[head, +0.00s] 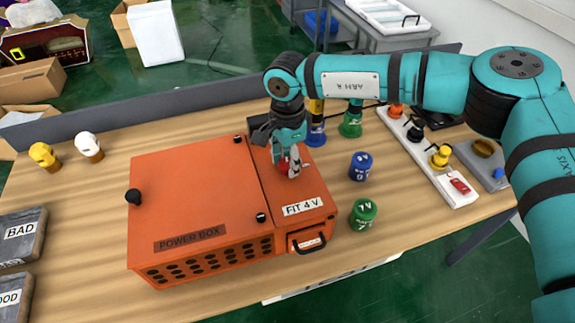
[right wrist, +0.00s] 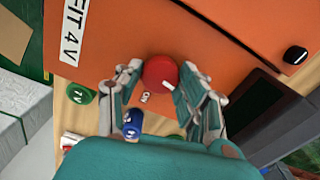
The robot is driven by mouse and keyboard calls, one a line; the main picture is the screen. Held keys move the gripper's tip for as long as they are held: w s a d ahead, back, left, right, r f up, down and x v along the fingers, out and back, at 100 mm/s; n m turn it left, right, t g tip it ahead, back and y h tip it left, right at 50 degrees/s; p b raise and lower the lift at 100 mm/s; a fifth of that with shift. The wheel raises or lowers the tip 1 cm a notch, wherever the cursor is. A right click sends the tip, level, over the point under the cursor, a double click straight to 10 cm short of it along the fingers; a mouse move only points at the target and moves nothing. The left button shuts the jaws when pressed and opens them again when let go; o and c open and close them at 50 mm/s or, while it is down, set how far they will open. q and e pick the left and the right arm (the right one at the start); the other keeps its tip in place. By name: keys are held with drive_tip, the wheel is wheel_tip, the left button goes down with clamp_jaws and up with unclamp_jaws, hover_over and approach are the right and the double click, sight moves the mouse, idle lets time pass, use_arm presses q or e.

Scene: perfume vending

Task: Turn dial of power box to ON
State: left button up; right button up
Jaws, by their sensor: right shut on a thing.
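The orange power box (head: 195,205) stands on the wooden table, with a "FIT 4 V" label (head: 303,206) on its right-hand section. A round red dial (right wrist: 160,71) with a white mark sits on this section; in the head view it is mostly hidden by my right gripper. A small "ON" label (right wrist: 145,97) lies just beside the dial. My right gripper (head: 289,166) reaches down from above, its two fingers on either side of the dial and shut on it. My left gripper is not in view.
A blue cylinder (head: 361,166) and a green cylinder (head: 363,213) stand right of the box. A white strip (head: 459,190) with coloured pieces lies further right. Yellow and white pieces stand at the left, near "BAD" (head: 20,237) and "GOOD" blocks. A low grey panel borders the back.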

sight(287, 163)
drive_tip(key=m+b, duration=0.8)
drive_tip(key=b, duration=0.1)
drive_tip(key=shift+f, duration=0.15)
drive_tip(key=m+b, duration=0.3)
drive_tip(key=m, duration=0.1)
drive_tip(key=shift+m, duration=0.3)
drive_tip(key=shift+r+m+b, duration=0.25)
drive_tip(key=shift+m+b, duration=0.65)
drive_tip(key=shift+m, duration=0.5)
drive_tip(key=shift+r, duration=0.1)
drive_tip(key=o, duration=1.1)
drive_tip(key=shift+o, duration=0.4)
wheel_tip(287, 163, up, 12)
